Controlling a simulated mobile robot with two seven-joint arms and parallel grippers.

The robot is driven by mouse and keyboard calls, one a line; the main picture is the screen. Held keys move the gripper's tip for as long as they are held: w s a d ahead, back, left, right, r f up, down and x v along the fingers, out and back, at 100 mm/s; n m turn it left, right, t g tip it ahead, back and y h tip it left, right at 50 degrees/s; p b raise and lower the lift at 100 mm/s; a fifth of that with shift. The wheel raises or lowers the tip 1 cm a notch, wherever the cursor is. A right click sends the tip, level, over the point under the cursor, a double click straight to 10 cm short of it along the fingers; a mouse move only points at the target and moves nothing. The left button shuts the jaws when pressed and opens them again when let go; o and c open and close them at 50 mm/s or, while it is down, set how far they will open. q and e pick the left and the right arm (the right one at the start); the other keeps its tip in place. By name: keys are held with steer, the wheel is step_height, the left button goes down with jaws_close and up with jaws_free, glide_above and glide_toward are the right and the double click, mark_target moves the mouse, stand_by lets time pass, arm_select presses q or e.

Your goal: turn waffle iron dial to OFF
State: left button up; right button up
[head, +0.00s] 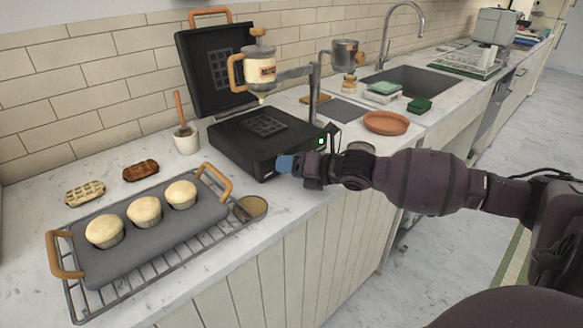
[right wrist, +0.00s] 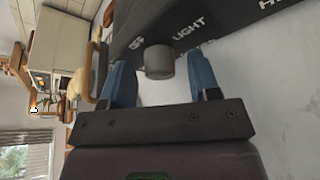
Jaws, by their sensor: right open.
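The waffle iron (head: 243,148) stands on the counter with its lid (head: 215,68) raised. Its grey round dial (right wrist: 160,62) shows in the right wrist view on the dark front panel, by printed words that read like OFF and LIGHT, with part of another word at the edge. I cannot make out where the dial points. My right gripper (right wrist: 163,82) is open, with one blue finger on each side of the dial and gaps between. In the head view my right gripper (head: 286,163) is at the iron's front and hides the dial. My left gripper is out of view.
A green light (head: 321,141) glows near the iron's right corner. A batter dispenser (head: 259,68) is on a stand behind the base. A muffin tray (head: 150,262) on a rack, waffles (head: 85,193) and a brush pot (head: 186,139) are to the left. A terracotta dish (head: 387,123) is to the right.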

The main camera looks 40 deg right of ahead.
steer(key=c, duration=0.9)
steer(key=shift+r, duration=0.1)
